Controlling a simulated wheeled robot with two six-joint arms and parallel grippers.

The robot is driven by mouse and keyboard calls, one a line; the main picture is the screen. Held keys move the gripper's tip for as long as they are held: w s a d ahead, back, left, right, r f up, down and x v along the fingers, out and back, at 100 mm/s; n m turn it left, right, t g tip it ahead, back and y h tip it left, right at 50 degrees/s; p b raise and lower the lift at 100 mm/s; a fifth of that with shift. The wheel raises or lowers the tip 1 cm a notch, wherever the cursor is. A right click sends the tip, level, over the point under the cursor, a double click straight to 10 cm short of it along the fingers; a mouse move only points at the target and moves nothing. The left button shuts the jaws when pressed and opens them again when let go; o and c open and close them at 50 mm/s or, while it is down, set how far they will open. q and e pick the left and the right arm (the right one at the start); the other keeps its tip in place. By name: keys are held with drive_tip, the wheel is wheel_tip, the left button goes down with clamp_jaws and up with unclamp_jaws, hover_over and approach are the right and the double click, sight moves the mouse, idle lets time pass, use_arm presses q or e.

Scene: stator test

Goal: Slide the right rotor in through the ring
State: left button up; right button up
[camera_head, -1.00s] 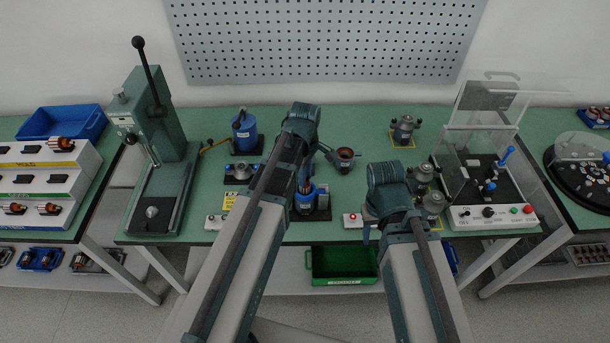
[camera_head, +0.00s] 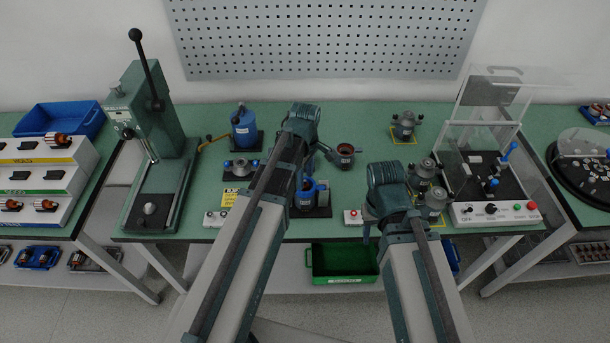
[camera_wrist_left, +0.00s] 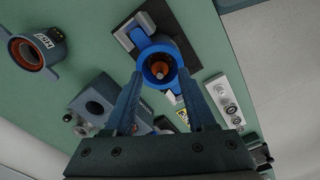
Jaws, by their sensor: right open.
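My left gripper (camera_head: 304,186) points down over a blue holder (camera_head: 314,207) on a black base. In the left wrist view its two fingers (camera_wrist_left: 160,76) stand apart, on either side of the blue ring-shaped top (camera_wrist_left: 143,64). A copper-coloured shaft end (camera_wrist_left: 160,71) shows inside that ring, with an orange lining around it; I cannot tell how deep it sits. The fingers do not close on the shaft. My right gripper (camera_head: 368,226) is mostly hidden by its own wrist, near the bench's front edge.
A grey housing with a copper ring (camera_head: 345,153) stands behind the holder; it also shows in the left wrist view (camera_wrist_left: 28,53). Grey housings (camera_head: 421,172) stand right of my right wrist. A green press (camera_head: 165,150) is left, a clear-guarded tester (camera_head: 490,190) right.

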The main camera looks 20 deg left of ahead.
use_arm(q)
drive_tip(key=shift+r, duration=0.15)
wheel_tip(320, 180, up, 14)
drive_tip(key=p, duration=1.4)
drive_tip(key=shift+f, duration=0.2)
drive_tip(key=s+d+f+m+b, duration=0.3)
drive_tip(key=s+m, duration=0.1)
drive_tip(key=m, duration=0.2)
drive_tip(key=s+d+f+m+b, duration=0.3)
drive_tip(key=s+d+m, duration=0.1)
drive_tip(key=s+m, duration=0.1)
drive_tip(key=s+d+f+m+y+b, duration=0.1)
drive_tip(key=s+d+f+m+b, duration=0.2)
drive_tip(key=m, duration=0.5)
drive_tip(key=shift+s+d+f+b, duration=0.15)
drive_tip(key=shift+s+f+b, duration=0.15)
drive_tip(key=shift+s, duration=0.3)
drive_tip(key=shift+s+d+f+b, duration=0.1)
drive_tip(key=shift+s+f+b, duration=0.15)
drive_tip(key=shift+s, duration=0.3)
